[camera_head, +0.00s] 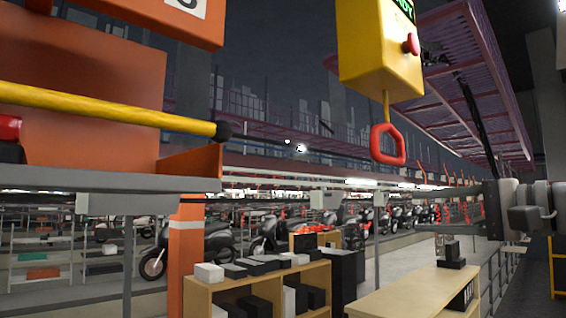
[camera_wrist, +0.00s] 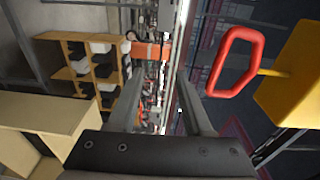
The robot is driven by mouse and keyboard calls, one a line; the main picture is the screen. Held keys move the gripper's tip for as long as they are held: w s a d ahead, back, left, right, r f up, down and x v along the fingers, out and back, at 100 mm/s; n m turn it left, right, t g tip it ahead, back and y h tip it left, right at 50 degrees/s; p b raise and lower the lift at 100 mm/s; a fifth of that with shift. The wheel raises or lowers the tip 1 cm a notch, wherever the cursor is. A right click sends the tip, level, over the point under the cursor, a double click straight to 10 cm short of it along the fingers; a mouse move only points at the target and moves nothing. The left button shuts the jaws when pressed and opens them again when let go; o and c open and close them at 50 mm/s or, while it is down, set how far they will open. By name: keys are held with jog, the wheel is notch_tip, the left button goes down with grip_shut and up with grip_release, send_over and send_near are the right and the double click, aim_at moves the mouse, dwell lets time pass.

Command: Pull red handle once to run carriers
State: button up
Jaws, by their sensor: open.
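The red handle (camera_head: 376,143) is a closed loop hanging on a short yellow stem below a yellow control box (camera_head: 372,60) in the head view. In the wrist view the red handle (camera_wrist: 217,68) shows at the upper right, joined by its stem to the yellow box (camera_wrist: 293,85). My gripper (camera_wrist: 158,85) is open, with nothing between its fingers. The handle lies to the right of both fingers in the wrist view, apart from them. In the head view my gripper's grey body is at the right, lower than the handle.
A yellow bar (camera_head: 110,108) and orange panels fill the left of the head view. A wooden shelf (camera_head: 255,283) with black and white boxes and a wooden counter (camera_head: 420,295) stand below. Parked motorcycles (camera_head: 200,245) line the back. Open air surrounds the handle.

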jog(key=t+y, duration=0.1)
jog(key=y, duration=0.1)
send_near(394, 161)
jog(key=shift+n, duration=0.3)
jog(key=p+x, duration=0.2)
jog(key=x, duration=0.8)
grip_shut()
dwell(0.6)
